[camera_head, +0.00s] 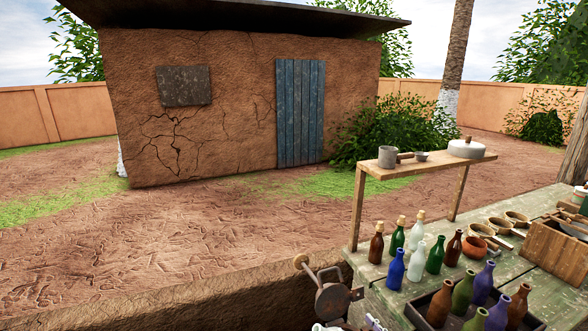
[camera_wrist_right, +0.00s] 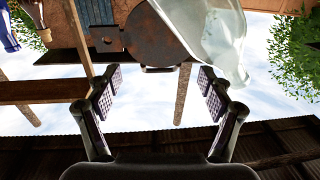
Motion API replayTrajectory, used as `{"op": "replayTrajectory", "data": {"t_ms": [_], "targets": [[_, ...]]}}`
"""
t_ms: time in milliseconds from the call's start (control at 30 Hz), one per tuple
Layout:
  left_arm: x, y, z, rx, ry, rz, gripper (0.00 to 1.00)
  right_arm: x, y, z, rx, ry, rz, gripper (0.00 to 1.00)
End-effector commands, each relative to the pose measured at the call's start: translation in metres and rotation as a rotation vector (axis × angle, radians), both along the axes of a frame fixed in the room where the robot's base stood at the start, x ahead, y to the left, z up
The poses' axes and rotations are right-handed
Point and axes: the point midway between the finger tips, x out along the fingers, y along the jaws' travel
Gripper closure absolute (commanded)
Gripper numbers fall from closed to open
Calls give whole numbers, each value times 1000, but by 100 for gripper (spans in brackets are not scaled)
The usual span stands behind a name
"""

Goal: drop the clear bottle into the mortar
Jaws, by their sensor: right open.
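In the head view a clear bottle (camera_head: 416,264) stands upright near the left side of the green table. Another pale, corked bottle (camera_head: 416,234) stands just behind it. A reddish-brown round bowl (camera_head: 474,247) sits to their right; I cannot tell whether it is the mortar. In the right wrist view my right gripper (camera_wrist_right: 160,76) is open, with nothing between its fingertips. A large see-through object (camera_wrist_right: 215,35), perhaps a clear bottle, shows beyond the right-hand finger, cut off by the top edge. My left gripper is not in view.
Several brown, green, blue and purple bottles crowd the table (camera_head: 385,292), some in a dark tray. A raised shelf (camera_head: 425,166) holds metal vessels. A wooden crate (camera_head: 560,246) stands at right. A rusty round metal piece (camera_head: 332,300) is at the table's near left corner.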

Motion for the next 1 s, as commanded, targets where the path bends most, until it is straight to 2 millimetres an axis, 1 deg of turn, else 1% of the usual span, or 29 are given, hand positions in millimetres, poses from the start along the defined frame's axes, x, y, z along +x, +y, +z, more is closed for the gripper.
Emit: {"op": "replayTrajectory", "data": {"t_ms": [300, 400, 500, 667, 1000], "targets": [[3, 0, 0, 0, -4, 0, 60, -66, -31, -1, -4, 4, 3, 19], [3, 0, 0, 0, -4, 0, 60, -84, -40, -1, -4, 4, 3, 19], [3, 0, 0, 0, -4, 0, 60, -96, -45, 0, -2, 2, 3, 19], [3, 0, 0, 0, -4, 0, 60, -103, -49, 1, -1, 0, 2, 19], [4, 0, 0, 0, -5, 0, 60, -103, -49, 1, 0, 0, 1, 19]]}}
